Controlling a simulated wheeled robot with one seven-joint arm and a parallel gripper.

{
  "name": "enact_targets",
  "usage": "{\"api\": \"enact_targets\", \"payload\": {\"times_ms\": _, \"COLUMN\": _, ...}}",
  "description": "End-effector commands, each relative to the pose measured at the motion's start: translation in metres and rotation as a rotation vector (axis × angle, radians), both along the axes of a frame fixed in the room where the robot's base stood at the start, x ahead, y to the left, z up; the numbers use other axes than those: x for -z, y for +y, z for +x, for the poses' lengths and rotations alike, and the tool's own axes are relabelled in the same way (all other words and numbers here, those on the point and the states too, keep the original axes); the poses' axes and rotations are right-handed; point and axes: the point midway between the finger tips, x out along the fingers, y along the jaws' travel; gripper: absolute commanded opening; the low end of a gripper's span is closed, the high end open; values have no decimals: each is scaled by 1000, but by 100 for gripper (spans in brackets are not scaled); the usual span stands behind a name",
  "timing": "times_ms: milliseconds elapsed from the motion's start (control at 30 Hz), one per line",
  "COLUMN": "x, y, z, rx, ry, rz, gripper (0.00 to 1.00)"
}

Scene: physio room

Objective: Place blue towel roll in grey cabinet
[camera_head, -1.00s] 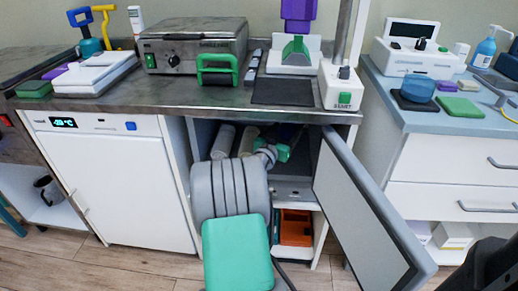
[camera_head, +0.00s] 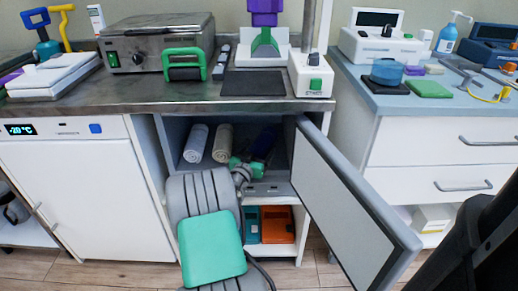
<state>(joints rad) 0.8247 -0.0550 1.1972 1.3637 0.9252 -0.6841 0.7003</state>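The grey cabinet (camera_head: 173,135) stands under the steel counter with its door (camera_head: 350,205) swung open to the right. The dark blue towel roll (camera_head: 265,142) is inside the upper compartment, to the right of a white roll (camera_head: 196,143) and a cream roll (camera_head: 222,142). My gripper (camera_head: 250,166) reaches into the compartment opening, at the near end of the blue roll. Its green body and my wrist hide its fingers and the roll's lower end. I cannot tell whether it grips the roll or whether the roll rests on the shelf.
The open door limits room to the right of my arm. The lower compartment holds an orange bin (camera_head: 277,225) and a teal bin (camera_head: 252,225). A white appliance (camera_head: 85,190) adjoins on the left. White drawers (camera_head: 425,160) stand to the right. The counter above carries several devices.

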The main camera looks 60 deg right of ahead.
Motion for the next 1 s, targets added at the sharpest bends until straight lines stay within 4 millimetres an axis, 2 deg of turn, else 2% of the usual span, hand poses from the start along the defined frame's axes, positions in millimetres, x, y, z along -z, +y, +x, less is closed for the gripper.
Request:
{"api": "enact_targets", "payload": {"times_ms": 367, "x": -3, "y": 1, "z": 0, "rx": -1, "ry": 0, "rz": 0, "gripper": 89}}
{"api": "enact_targets", "payload": {"times_ms": 467, "x": -3, "y": 16, "z": 1, "rx": -3, "ry": 2, "rz": 2, "gripper": 89}}
{"api": "enact_targets", "payload": {"times_ms": 800, "x": -3, "y": 99, "z": -6, "rx": -5, "ry": 2, "rz": 2, "gripper": 89}}
{"api": "enact_targets", "payload": {"times_ms": 1000, "x": -2, "y": 119, "z": -8, "rx": -2, "ry": 0, "rz": 0, "gripper": 89}}
